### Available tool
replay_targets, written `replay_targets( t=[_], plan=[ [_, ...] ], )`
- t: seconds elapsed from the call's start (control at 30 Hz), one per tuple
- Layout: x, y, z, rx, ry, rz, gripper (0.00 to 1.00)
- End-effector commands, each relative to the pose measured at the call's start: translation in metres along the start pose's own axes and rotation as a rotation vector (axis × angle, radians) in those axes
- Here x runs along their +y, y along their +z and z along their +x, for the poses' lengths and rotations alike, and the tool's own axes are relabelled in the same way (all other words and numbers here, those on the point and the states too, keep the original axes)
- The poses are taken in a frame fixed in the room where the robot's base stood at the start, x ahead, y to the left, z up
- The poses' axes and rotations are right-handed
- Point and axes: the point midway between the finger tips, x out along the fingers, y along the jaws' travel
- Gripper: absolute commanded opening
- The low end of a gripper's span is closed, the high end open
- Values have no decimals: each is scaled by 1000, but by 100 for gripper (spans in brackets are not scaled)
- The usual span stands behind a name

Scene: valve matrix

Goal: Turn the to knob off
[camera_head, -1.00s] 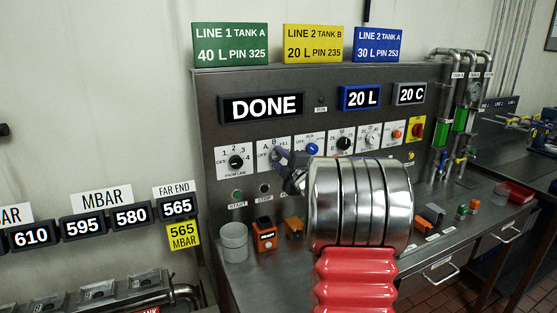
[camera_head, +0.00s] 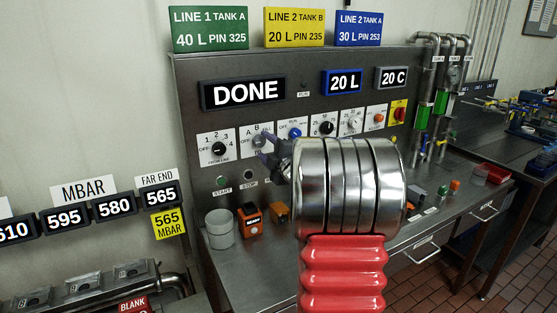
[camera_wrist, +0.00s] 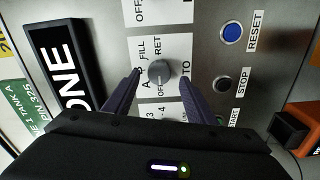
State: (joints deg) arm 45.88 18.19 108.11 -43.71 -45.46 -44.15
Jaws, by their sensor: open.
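The TO knob (camera_wrist: 160,72) is a round grey dial on a white plate marked OFF, A, B, FILL and RET, seen turned sideways in the wrist view. In the head view the same knob (camera_head: 258,141) is second from the left in the panel's knob row, partly covered by my fingers. My gripper (camera_wrist: 160,69) is open, with one dark purple finger on each side of the knob. Small gaps show between knob and fingers; I cannot tell if the tips reach its depth. Its pointer direction is too small to read surely. In the head view my gripper (camera_head: 268,152) is at the panel face.
The FROM LINE knob (camera_head: 218,149) is to the left, and a blue knob (camera_head: 295,133) to the right. START (camera_head: 221,181), STOP (camera_wrist: 223,83) and blue RESET (camera_wrist: 231,33) buttons are close by. The DONE display (camera_head: 245,93) is above. A grey cup (camera_head: 219,229) stands on the bench.

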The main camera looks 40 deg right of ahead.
Motion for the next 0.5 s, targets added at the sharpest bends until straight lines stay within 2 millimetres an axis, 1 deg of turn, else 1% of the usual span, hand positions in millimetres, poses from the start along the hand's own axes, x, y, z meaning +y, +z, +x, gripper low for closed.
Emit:
replay_targets(
  t=[0.1,0.5],
  plan=[
    [0,1,-20,-3,0,0,51],
    [-1,0,-86,-1,-1,-1,51]
  ],
)
